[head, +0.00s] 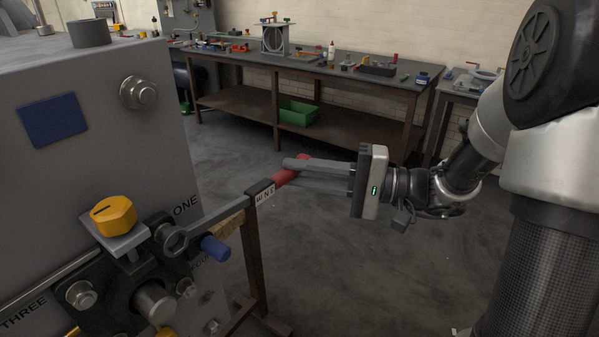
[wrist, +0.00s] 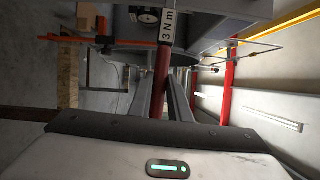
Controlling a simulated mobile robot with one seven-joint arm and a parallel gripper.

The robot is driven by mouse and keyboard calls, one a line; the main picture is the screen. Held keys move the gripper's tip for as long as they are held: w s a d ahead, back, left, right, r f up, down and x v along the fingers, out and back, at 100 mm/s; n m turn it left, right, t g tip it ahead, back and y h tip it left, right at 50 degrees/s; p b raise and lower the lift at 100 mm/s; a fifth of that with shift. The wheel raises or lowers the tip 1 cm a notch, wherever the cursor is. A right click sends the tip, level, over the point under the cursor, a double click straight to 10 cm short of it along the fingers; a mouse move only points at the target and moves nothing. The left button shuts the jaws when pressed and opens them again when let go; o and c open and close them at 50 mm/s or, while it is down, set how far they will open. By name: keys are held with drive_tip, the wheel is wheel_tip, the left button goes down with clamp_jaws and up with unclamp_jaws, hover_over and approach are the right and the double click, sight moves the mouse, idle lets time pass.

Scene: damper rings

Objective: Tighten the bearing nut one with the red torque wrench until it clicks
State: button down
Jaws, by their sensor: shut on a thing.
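The red torque wrench (head: 228,208) has a red handle, a dark collar with a white label and a long grey shank with a ring end. My gripper (head: 297,173) is shut on its red handle. In the wrist view the handle (wrist: 162,66) runs between the two fingers, with a "3 N m" label beyond. The ring end (head: 176,242) is at the dark bearing housing, below the word ONE, close beside a grey nut-like part (head: 161,231). I cannot tell whether the ring is around a nut or only beside it; the contact is hidden in the wrist view.
The big grey machine casing (head: 90,120) fills the left. A workbench (head: 345,77) with tools stands at the back. The floor between is clear.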

drive_tip(key=shift+s+d, duration=0.9)
drive_tip(key=shift+d, duration=0.25)
